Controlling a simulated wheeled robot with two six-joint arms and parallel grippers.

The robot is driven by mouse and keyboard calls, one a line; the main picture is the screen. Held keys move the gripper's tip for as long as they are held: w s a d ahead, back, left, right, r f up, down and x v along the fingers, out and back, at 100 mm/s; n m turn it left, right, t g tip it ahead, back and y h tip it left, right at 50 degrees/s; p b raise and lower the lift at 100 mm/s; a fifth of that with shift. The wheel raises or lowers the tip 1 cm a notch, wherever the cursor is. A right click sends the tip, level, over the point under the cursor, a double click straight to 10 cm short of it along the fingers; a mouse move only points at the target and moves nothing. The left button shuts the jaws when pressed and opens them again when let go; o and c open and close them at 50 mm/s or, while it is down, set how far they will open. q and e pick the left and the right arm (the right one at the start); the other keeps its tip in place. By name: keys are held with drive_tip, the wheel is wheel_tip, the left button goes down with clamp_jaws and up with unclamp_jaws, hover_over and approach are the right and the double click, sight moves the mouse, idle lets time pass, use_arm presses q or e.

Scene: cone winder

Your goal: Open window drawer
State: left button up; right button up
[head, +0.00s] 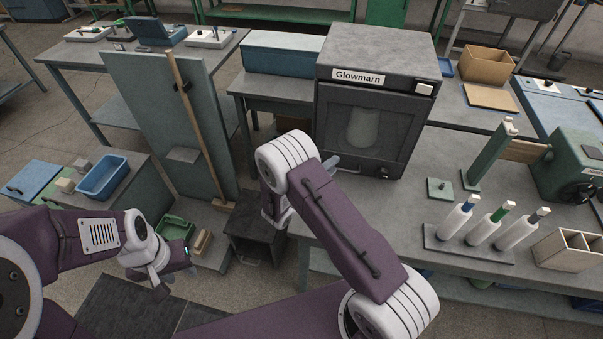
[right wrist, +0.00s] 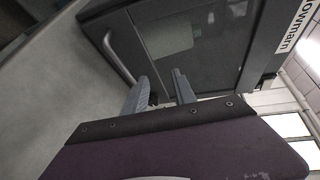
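The dark grey cabinet labelled Glowmarn (head: 380,50) stands on the bench. Its front has a window (head: 385,125) with a pale cone-like shape behind it. The window front looks closed, flush with the cabinet. In the right wrist view the window front (right wrist: 215,65) carries a grey bar handle (right wrist: 120,55) along one edge. My right gripper (right wrist: 160,92) is open, its two fingers apart and empty, just short of the handle's end. In the head view my right arm mostly hides that gripper. My left gripper (head: 158,280) hangs low at the left, away from the cabinet; its finger gap is unclear.
Three bobbins in a rack (head: 470,245) and a divided wooden box (head: 568,250) stand on the bench at right. A tall panel with a wooden pole (head: 195,120) stands left.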

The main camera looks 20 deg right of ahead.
drive_tip(key=n+b, duration=0.1)
drive_tip(key=n, duration=0.1)
approach(340, 170)
drive_tip(key=shift+s+d+y, duration=0.15)
drive_tip(key=shift+d+y, duration=0.05)
drive_tip(key=shift+y, duration=0.2)
drive_tip(key=shift+d, duration=0.25)
drive_tip(key=p+x, duration=0.1)
drive_tip(key=x, duration=0.7)
drive_tip(key=shift+w+d+r, duration=0.1)
drive_tip(key=shift+w+d, duration=0.1)
drive_tip(key=shift+w, duration=0.15)
clamp_jaws()
